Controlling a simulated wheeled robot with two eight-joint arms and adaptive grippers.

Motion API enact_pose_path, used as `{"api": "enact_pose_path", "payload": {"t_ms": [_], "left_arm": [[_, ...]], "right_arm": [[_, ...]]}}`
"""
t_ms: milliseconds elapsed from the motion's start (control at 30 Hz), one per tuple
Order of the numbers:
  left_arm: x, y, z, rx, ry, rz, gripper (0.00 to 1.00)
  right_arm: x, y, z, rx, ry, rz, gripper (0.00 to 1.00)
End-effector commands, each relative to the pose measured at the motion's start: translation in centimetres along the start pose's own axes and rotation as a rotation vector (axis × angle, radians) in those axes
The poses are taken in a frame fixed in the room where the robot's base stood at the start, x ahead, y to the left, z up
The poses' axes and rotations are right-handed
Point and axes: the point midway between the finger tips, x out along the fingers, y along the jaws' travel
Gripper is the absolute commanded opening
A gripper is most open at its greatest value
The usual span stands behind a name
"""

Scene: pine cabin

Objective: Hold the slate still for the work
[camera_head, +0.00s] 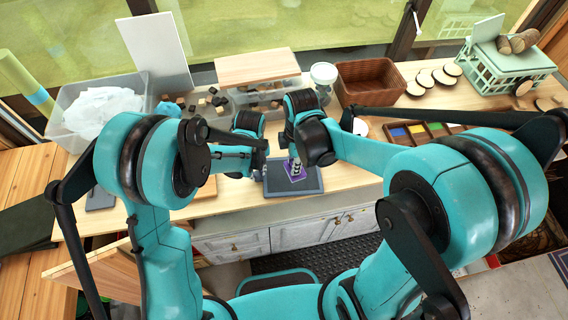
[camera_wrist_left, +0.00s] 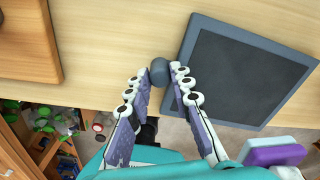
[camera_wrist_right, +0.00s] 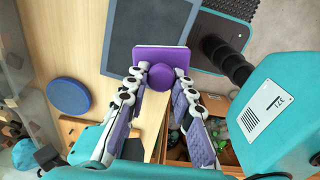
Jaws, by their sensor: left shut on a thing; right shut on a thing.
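The slate (camera_head: 313,179) is a dark grey panel with a lighter frame, lying flat near the counter's front edge. It also shows in the left wrist view (camera_wrist_left: 250,75) and the right wrist view (camera_wrist_right: 150,38). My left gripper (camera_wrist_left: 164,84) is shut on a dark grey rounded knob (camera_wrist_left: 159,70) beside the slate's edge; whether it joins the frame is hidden. My right gripper (camera_wrist_right: 160,82) is shut on the round knob of a purple block (camera_wrist_right: 160,54). The block is at the slate, at its near edge in the right wrist view; contact is unclear.
A blue disc (camera_wrist_right: 69,97) lies on the counter left of my right gripper. A clear bin (camera_head: 68,118), a brown basket (camera_head: 371,80) and a green crate (camera_head: 508,70) stand farther back. A wooden board (camera_wrist_left: 25,42) lies left of my left gripper.

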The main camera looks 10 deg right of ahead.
Motion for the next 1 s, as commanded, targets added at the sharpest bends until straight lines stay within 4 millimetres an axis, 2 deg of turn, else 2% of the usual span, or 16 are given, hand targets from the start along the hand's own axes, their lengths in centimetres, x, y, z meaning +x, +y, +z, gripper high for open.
{"api": "enact_pose_path", "payload": {"t_ms": [267,300,367,400,767,867,1000], "left_arm": [[0.0,0.0,0.1,-0.001,-0.001,0.0,0.0],[0.0,0.0,0.1,-0.001,-0.001,0.0,0.26],[0.0,0.0,0.1,-0.001,-0.001,0.0,0.42],[0.0,0.0,0.1,-0.001,-0.001,0.0,0.45],[-0.6,0.0,0.0,0.0,0.0,0.0,0.45],[-1.9,0.1,0.0,0.0,-0.001,0.0,0.45],[-4.9,0.1,0.0,0.0,-0.001,-0.001,0.45]], "right_arm": [[0.0,0.0,0.0,0.0,0.0,0.0,0.0],[0.0,0.0,0.0,0.0,0.0,0.0,0.0],[0.0,0.0,0.0,0.0,0.0,0.0,0.0],[0.0,0.0,0.0,0.0,0.0,0.0,0.0],[0.0,0.0,0.0,0.0,0.0,0.0,0.0],[0.0,0.0,0.0,0.0,0.0,0.0,0.0],[0.0,0.0,0.0,0.0,0.0,0.0,0.0]]}}
